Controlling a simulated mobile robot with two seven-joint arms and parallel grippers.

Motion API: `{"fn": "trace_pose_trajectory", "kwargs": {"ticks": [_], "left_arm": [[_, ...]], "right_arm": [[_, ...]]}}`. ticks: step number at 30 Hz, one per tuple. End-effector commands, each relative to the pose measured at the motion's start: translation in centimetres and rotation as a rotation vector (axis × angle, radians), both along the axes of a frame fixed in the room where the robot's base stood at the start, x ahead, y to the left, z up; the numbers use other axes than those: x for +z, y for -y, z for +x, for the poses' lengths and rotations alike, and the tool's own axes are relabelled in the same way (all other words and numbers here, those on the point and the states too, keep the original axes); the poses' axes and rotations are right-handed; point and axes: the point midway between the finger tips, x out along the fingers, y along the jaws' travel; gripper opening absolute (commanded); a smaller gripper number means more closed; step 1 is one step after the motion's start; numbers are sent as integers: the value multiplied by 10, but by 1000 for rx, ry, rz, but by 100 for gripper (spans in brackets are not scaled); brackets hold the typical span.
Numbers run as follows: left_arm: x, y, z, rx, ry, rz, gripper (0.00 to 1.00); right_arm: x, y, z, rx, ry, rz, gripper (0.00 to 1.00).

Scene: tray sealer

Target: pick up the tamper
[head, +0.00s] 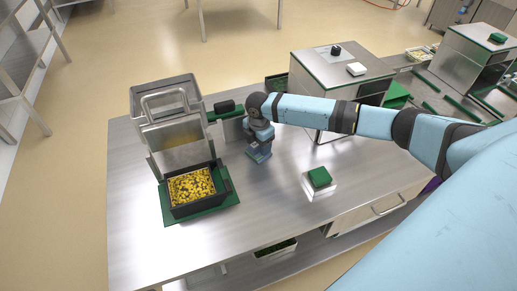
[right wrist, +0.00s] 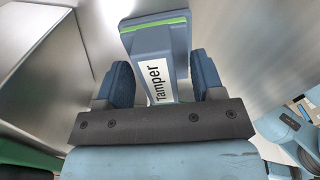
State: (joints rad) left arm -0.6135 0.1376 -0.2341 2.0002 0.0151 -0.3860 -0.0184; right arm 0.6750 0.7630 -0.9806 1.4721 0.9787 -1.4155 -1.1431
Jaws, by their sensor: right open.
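The tamper (right wrist: 155,42), a blue-grey block with a bright green strip and a white "Tamper" label, stands between the fingers of my right gripper (right wrist: 163,72) in the right wrist view. The fingers are open, one on each side, with a visible gap to the tamper's body. In the head view my right gripper (head: 258,134) reaches down over the steel table, and the tamper's lower part (head: 260,154) shows just below it. The arm and gripper hide the tamper's top there. My left gripper is out of view.
A black tray (head: 174,211) of yellow and dark pieces sits on a green mat, left of the gripper, before a steel hopper (head: 165,98). A green block (head: 319,177) lies to the right. A steel cabinet (head: 322,75) stands behind my arm.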

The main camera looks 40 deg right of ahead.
Motion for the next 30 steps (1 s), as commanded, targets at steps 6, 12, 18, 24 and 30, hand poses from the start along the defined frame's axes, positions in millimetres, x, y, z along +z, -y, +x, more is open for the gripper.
{"fn": "trace_pose_trajectory", "kwargs": {"ticks": [6, 12, 18, 24, 30], "left_arm": [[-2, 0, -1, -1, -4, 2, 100], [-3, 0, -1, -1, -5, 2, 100], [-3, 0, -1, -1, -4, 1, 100], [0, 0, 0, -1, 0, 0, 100], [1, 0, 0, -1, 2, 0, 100]], "right_arm": [[-21, 0, 0, 0, 1, 0, 62], [-21, 0, 0, 0, 1, 0, 50], [-20, 0, 0, 0, 1, -1, 4], [-20, 0, 0, 0, 2, 0, 0], [-14, 1, 1, 0, 2, -1, 0]]}}
